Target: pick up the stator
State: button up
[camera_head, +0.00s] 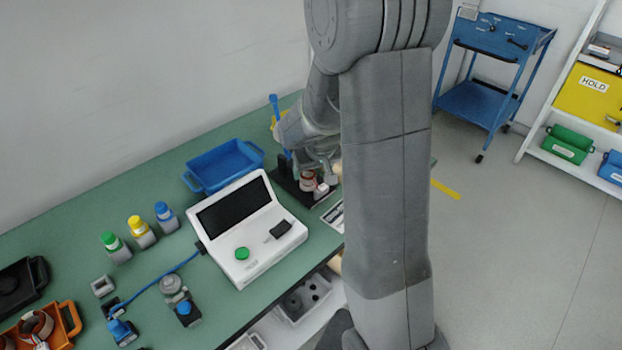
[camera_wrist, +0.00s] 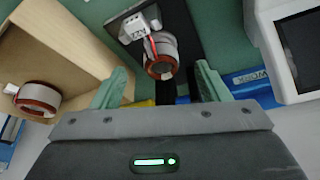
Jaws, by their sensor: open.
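A stator (camera_wrist: 160,55), a grey ring with copper-coloured windings, a red wire and a white tag, sits on a dark fixture (camera_wrist: 182,25) in the wrist view. In the head view the stator (camera_head: 308,183) shows small on the black fixture (camera_head: 290,178) at the bench's far part, partly hidden by my arm. My gripper (camera_wrist: 162,68) is open, its two pale green fingers on either side of the stator's near end in the picture. I cannot tell how far the fingertips are from it. A second stator (camera_wrist: 38,98) lies in a tan box (camera_wrist: 60,40) at the left.
A white tester (camera_head: 250,232) with a dark screen stands close to the fixture. A blue tray (camera_head: 224,166) is behind it. Several capped bottles (camera_head: 142,232) and an orange tray (camera_head: 72,318) are farther left on the green bench. A blue cart (camera_head: 490,60) stands on the floor at right.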

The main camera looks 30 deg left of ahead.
aim_at(309, 175)
jog(key=shift+a+p+x, duration=0.15)
jog(key=shift+p+x, duration=0.1)
jog(key=shift+x, duration=0.95)
jog(key=shift+a+p+x, duration=0.15)
jog(key=shift+p+x, duration=0.05)
jog(key=shift+x, duration=1)
jog(key=shift+w+r, duration=0.1)
jog(key=shift+w, duration=0.1)
jog(key=shift+c, duration=0.2)
jog(key=c, duration=1.1)
